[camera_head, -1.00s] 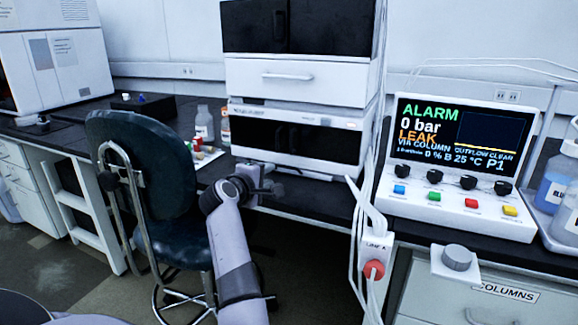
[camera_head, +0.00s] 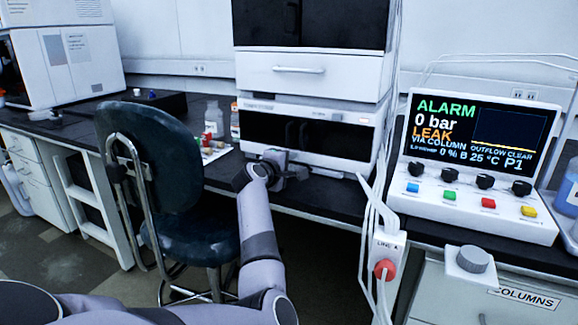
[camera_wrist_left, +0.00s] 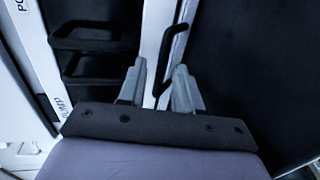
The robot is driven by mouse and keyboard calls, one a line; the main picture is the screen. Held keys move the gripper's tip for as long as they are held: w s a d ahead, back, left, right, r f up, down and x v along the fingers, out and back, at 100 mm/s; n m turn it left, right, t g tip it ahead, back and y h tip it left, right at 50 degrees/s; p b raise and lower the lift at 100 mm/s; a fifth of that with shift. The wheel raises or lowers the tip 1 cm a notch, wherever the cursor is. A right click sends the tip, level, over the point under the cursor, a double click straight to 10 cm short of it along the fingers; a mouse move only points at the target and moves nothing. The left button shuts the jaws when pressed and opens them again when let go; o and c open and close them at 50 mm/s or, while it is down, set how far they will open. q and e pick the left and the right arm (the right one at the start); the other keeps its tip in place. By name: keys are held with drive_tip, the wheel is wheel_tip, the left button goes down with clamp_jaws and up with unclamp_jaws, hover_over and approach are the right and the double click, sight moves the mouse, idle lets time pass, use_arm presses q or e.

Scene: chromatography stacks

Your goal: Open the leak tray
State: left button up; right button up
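The leak tray front is the narrow white strip (camera_head: 338,172) at the bottom of the stack's lower unit, just above the bench. In the left wrist view the same white strip (camera_wrist_left: 156,22) carries a black bar handle (camera_wrist_left: 172,50). My left gripper (camera_head: 300,172) is at this strip in the head view, covering part of it. In the wrist view my left gripper (camera_wrist_left: 160,72) has its two fingers apart, with the handle between their tips. I cannot tell whether either finger touches it. The tray looks shut. My right gripper is not in view.
The pump's dark front (camera_head: 265,128) with its handles is just above the strip. A blue chair (camera_head: 155,165) stands left of my left arm. Tubing and a red-knobbed box (camera_head: 385,268) hang to the right, beside the alarm console (camera_head: 470,200). Bottles (camera_head: 213,118) stand left of the stack.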

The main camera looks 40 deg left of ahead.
use_arm(q)
drive_tip(key=shift+w, duration=0.1)
clamp_jaws()
idle(1.5)
